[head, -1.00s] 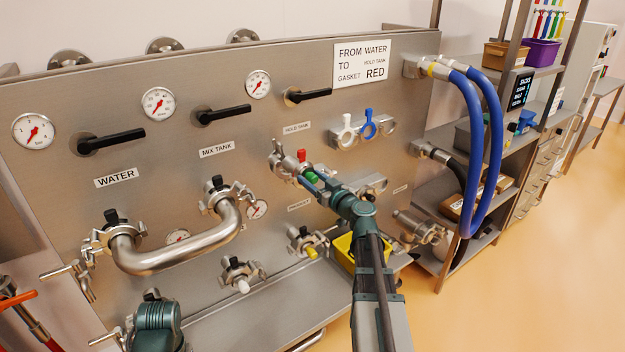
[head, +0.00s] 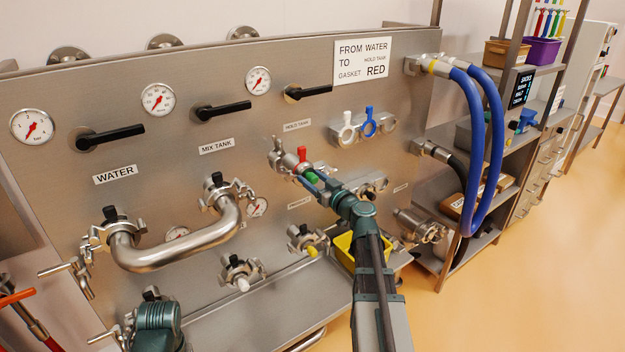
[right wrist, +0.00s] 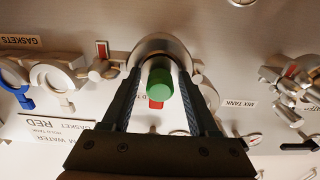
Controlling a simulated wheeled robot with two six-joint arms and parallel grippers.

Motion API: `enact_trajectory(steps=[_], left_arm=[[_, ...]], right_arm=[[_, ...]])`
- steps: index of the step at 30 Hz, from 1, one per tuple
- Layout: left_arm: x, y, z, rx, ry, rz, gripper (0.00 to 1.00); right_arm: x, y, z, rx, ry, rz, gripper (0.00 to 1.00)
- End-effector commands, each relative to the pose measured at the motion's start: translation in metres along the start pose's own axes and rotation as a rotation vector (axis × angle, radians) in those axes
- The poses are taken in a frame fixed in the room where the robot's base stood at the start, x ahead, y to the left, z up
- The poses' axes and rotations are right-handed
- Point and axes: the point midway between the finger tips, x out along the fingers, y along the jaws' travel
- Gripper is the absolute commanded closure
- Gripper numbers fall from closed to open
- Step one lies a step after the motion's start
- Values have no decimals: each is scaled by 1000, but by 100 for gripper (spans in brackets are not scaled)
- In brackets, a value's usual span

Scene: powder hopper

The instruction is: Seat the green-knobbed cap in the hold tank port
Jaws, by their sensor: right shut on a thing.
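My right gripper (head: 314,177) is at the hold tank port (head: 282,159), below the HOLD TANK label. It is shut on the green knob (right wrist: 160,83) of the cap (right wrist: 163,50), with one finger on each side of the knob in the right wrist view. The cap is a silver disc lying against or just in front of the port; I cannot tell whether it is fully seated. A red part (head: 302,153) shows at the port. A teal part of my left arm shows at the bottom left of the head view; its gripper does not show.
A bent steel pipe (head: 180,253) joins the WATER and MIX TANK ports. A white-knobbed cap (head: 241,278) and a yellow-knobbed cap (head: 307,243) sit on lower ports. White and blue rings (head: 369,122) hang right of the port. A yellow bin (head: 345,252) is below my right arm.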

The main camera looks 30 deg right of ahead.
Motion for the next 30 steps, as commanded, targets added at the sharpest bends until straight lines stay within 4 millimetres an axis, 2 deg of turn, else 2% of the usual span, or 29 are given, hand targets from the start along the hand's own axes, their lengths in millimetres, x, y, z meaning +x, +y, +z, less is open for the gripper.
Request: enact_trajectory(steps=[1,6,17,20,30], left_arm=[[0,0,0,0,0,0,40],[0,0,0,0,0,0,40],[0,0,0,0,0,0,40],[0,0,0,0,0,0,40],[0,0,0,0,0,0,40]], right_arm=[[0,0,0,0,0,1,35],[0,0,0,0,0,1,5],[-5,0,0,-1,-1,1,5],[-19,-1,0,-1,-1,1,5],[-92,-2,0,0,0,3,5]])
